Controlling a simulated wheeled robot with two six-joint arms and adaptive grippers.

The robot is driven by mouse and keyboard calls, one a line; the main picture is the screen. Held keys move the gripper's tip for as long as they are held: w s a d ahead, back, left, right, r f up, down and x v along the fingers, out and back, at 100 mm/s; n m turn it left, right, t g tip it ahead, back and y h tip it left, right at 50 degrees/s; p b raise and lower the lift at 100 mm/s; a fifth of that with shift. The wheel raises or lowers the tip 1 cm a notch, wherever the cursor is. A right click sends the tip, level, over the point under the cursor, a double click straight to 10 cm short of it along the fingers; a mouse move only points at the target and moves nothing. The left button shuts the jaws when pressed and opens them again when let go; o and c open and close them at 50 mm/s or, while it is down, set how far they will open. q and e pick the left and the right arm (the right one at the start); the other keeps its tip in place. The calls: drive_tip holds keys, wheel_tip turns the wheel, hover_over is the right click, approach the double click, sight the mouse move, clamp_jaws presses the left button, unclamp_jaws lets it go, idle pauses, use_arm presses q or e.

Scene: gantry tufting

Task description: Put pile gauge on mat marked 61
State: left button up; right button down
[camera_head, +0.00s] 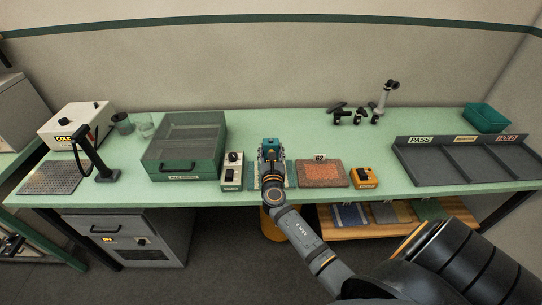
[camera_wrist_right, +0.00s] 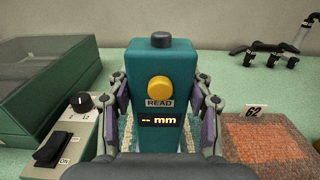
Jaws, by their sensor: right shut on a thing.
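The pile gauge (camera_head: 270,143) is a teal block. In the right wrist view the gauge (camera_wrist_right: 160,62) shows a yellow READ button and a display reading "-- mm". My right gripper (camera_head: 270,158) is shut on it, with a finger on each side, and it stands upright. A blue-green mat (camera_head: 290,174) lies below or just behind the gauge; its number tag is hidden. I cannot tell whether the gauge touches it. To its right an orange-brown mat (camera_head: 322,174) carries a tag (camera_wrist_right: 254,111) reading 62. My left gripper is not in view.
A control box (camera_head: 232,171) with a knob and switch stands close left of the gauge, beside a green lidded case (camera_head: 185,145). A yellow device (camera_head: 364,178) sits right of the orange mat. A sorting tray (camera_head: 465,160) with PASS and HOLD labels is farther right.

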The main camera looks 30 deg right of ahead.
wheel_tip(320, 180, down, 2)
drive_tip(key=shift+w+f, duration=0.1)
drive_tip(key=shift+f, duration=0.1)
drive_tip(key=c, duration=0.6)
unclamp_jaws()
drive_tip(key=shift+o, duration=0.2)
